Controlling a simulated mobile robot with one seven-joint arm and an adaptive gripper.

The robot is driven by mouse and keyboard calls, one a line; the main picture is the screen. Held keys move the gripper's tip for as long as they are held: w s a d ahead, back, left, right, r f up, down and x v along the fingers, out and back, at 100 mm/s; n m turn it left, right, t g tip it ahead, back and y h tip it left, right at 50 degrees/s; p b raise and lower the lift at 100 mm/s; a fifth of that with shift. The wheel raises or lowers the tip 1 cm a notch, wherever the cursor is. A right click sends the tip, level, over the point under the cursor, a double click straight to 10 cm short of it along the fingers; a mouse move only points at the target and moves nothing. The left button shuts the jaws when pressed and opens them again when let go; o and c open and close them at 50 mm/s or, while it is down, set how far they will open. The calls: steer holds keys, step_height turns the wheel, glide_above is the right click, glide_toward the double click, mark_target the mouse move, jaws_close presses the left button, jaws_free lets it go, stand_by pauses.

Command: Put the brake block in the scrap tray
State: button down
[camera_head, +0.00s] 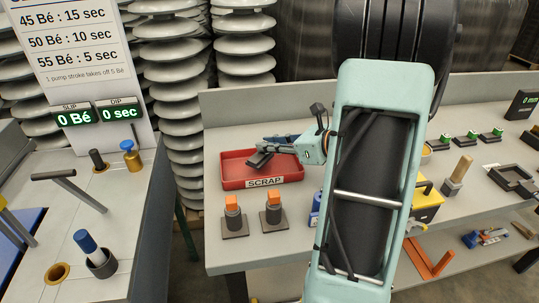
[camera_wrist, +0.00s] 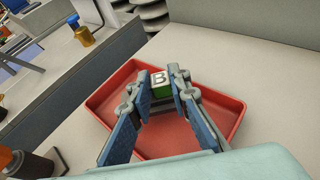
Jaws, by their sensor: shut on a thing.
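The red scrap tray (camera_head: 232,180), labelled SCRAP on its front, lies on the bench; its rim also shows in the wrist view (camera_wrist: 232,128). My gripper (camera_head: 265,150) is above the tray. In the wrist view my gripper (camera_wrist: 155,85) has its blue-padded fingers shut on the brake block (camera_wrist: 162,88), a small block with a white face marked B and a green side. The block appears over the far part of the tray. I cannot tell whether it touches the tray floor. The visible tray floor is otherwise bare.
Two dark holders with orange tops (camera_head: 233,215) (camera_head: 273,208) stand in front of the tray. A yellow box (camera_head: 428,205) is right of my arm. A brush (camera_head: 457,176) stands farther right. The bench back panel (camera_head: 240,112) rises behind the tray.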

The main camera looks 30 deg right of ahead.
mark_target(269, 155)
steer(key=shift+f, duration=1.5)
steer(key=shift+f+b, duration=0.15)
steer(key=shift+b, duration=0.2)
steer(key=c, duration=1.8)
jaws_free()
steer(key=shift+s+d+r, duration=0.2)
steer(key=shift+s+r, duration=0.05)
steer(key=shift+r, duration=0.05)
steer(key=p+v, duration=0.2)
steer(key=v, duration=0.9)
steer(key=shift+s, duration=0.2)
